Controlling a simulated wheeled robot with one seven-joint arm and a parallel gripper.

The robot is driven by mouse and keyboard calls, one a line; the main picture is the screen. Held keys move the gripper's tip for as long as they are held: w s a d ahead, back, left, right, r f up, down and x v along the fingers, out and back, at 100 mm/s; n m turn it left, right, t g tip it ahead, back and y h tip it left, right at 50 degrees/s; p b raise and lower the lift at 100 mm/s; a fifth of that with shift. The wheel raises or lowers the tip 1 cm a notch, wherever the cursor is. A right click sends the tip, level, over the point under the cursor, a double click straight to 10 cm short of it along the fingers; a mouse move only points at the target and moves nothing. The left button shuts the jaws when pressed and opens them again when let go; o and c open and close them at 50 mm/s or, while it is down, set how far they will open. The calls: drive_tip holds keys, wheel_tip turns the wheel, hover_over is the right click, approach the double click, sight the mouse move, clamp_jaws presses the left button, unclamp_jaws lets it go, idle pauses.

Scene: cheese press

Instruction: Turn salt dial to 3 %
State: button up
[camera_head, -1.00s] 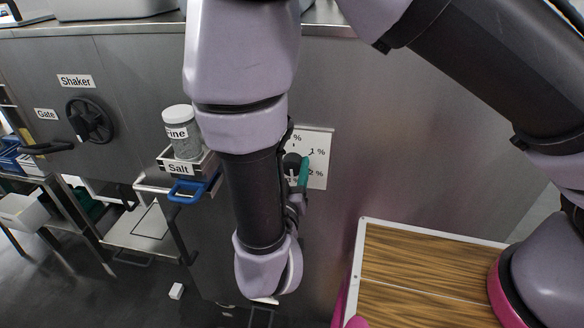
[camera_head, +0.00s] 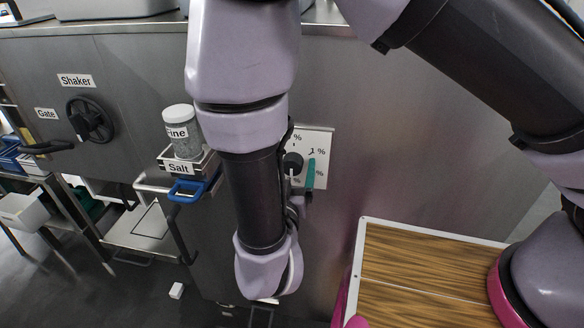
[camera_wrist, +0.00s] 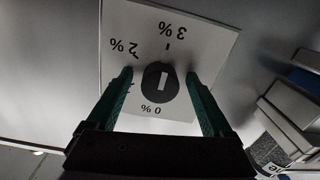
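The salt dial is a round black knob (camera_wrist: 160,82) with a white bar on a white plate (camera_wrist: 205,45). The plate appears upside down in the wrist view. The bar lies roughly along the line between the 0 % and 3 % labels, its upper end towards the tick by 3 %. In the head view the knob (camera_head: 293,163) shows beside my forearm, with a pale line running down from it. My gripper (camera_wrist: 159,77) is open, its teal fingers on either side of the knob with gaps. In the head view one teal finger (camera_head: 310,175) shows; the other is hidden.
A jar labelled Fine (camera_head: 182,133) stands in the Salt holder (camera_head: 178,168) left of my arm, with a blue handle (camera_head: 188,190) below. A Shaker wheel (camera_head: 90,120) is further left. A wood-patterned board (camera_head: 420,275) lies at lower right.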

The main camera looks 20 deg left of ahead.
drive_tip(key=s+d, duration=0.1)
drive_tip(key=s, duration=0.9)
drive_tip(key=shift+s+d, duration=0.2)
drive_tip(key=shift+s, duration=0.15)
